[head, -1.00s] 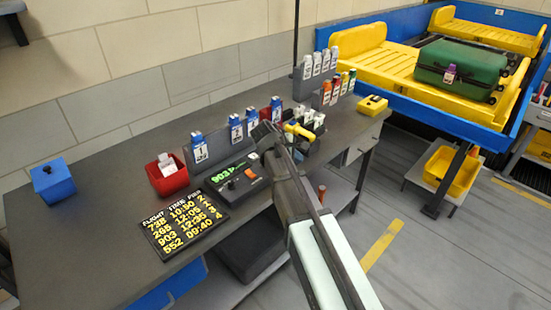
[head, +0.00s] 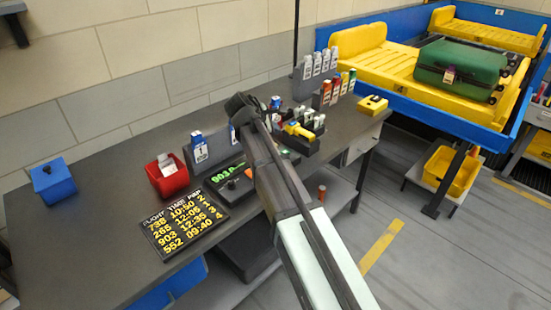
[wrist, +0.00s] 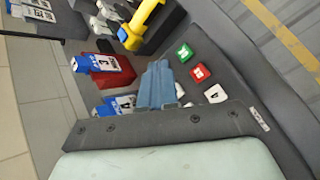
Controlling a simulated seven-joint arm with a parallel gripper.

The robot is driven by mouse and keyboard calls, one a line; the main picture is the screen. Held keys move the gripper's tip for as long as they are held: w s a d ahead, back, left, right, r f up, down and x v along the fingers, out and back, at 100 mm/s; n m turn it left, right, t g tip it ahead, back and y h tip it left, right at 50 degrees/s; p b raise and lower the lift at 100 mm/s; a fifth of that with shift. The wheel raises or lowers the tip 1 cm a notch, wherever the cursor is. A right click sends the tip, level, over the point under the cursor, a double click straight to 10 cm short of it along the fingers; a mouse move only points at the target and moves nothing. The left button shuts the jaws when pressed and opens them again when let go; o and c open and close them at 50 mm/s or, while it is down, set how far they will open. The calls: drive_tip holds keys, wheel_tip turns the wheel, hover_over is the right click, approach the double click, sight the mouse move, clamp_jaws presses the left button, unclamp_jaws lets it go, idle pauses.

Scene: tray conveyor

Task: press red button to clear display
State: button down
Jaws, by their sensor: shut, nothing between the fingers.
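The red button (wrist: 199,72) shows in the wrist view as a small red square with a pale mark, on a dark surface between a green button (wrist: 184,52) and a white square marked 4 (wrist: 215,93). My gripper (wrist: 160,66) is shut and empty, to the left of the red button in that view and apart from it. The display (head: 228,172) shows green characters starting "903 P" in the head view; my arm covers its right part. My arm also hides the red button and fingertips in the head view.
A flight board (head: 187,223) lies on the desk in front of a red bin (head: 168,179). A yellow-handled tool (head: 297,130) lies by several small bottles. A blue box (head: 53,180) sits at left, with clear desk around it.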

drive_tip(key=shift+f, duration=4.35)
drive_tip(key=shift+f, duration=0.15)
drive_tip(key=shift+f, duration=0.3)
drive_tip(key=shift+f, duration=0.45)
drive_tip(key=shift+r, duration=0.9)
drive_tip(key=shift+r, duration=2.5)
